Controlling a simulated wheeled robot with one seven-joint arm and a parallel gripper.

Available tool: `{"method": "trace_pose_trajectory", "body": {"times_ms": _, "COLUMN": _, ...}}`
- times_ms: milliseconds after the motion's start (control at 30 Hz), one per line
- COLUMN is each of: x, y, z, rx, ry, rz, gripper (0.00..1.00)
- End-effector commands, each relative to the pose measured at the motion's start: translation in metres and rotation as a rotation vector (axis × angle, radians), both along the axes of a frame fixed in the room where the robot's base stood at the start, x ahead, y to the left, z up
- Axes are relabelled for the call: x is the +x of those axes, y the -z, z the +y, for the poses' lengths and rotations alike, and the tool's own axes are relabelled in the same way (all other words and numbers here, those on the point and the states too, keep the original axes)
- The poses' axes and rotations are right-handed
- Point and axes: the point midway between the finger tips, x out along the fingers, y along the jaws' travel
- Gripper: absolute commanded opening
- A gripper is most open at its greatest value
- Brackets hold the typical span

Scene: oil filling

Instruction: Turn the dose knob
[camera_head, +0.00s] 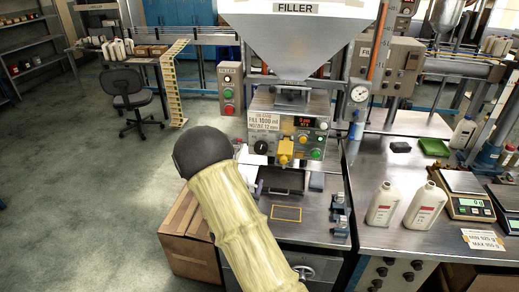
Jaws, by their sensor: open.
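The filler's control panel (290,137) faces me below the large hopper. A round black knob (260,147) sits at its lower left, under a label reading FILL 1000 ml; I take it as the dose knob. My arm in its beige sleeve rises in front, with a dark joint to the left of the panel. My gripper (252,160) shows only in part, pale, just left of and below the knob. It is open. Most of it is hidden behind my arm, and I cannot tell whether it touches the knob.
A yellow nozzle part (285,146) and coloured buttons are right of the knob. White bottles (385,204) and a scale (470,206) stand on the right bench. A cardboard box (187,235) is at lower left. The floor (95,200) at left is clear.

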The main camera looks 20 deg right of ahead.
Motion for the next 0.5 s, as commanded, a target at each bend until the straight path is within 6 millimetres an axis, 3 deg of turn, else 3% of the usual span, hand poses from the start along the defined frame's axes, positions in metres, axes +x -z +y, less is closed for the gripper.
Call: {"method": "trace_pose_trajectory", "body": {"times_ms": 500, "x": 0.010, "y": -0.002, "z": -0.007, "rx": -0.003, "ry": 0.000, "rz": -0.004, "gripper": 0.68}}
